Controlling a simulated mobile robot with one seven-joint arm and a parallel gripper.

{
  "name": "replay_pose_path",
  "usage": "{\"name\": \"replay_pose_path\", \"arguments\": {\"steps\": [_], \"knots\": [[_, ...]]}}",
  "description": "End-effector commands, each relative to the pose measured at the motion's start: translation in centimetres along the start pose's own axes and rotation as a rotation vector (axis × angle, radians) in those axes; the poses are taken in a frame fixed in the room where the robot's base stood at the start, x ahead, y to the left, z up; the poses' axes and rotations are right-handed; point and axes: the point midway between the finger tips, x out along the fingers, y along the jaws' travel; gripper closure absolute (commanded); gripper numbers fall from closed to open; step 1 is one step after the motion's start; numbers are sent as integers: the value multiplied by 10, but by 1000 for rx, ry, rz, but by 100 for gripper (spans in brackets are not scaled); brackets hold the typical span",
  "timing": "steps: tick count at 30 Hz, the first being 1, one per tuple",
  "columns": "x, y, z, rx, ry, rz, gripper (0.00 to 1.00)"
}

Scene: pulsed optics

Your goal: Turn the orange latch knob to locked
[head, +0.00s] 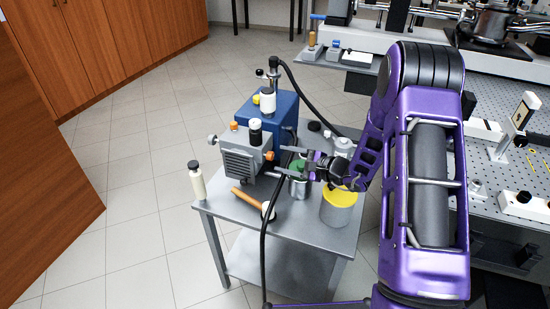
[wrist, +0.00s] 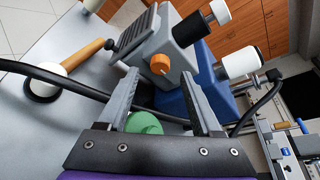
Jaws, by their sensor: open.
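The orange latch knob (head: 269,155) sits on the side of a grey finned box (head: 240,158) that faces my gripper. In the wrist view the orange knob (wrist: 160,64) shows between and just beyond my fingertips, on the grey box (wrist: 157,38). My gripper (head: 276,162) is open, with its two fingers pointing at the knob. The fingertips (wrist: 160,73) appear close to the knob, one to each side, with nothing held. I cannot tell whether they touch it. The knob's locked or unlocked marking is too small to read.
A green-topped container (wrist: 145,123) stands below my fingers. A yellow-lidded grey tub (head: 339,208) is near the cart's front right. A wooden-handled tool (head: 247,199), a white bottle (head: 197,183) and a black cable (head: 265,235) are close. A blue box (head: 284,112) stands behind.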

Motion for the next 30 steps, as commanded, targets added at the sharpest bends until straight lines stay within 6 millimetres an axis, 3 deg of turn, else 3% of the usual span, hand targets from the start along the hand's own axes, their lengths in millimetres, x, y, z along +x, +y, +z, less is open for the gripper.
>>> {"name": "replay_pose_path", "arguments": {"steps": [3,7,19,30], "knots": [[21,1,0,0,-1,2,34],[35,0,0,0,0,0,34],[41,0,0,0,1,0,34],[41,0,0,0,1,0,100]]}}
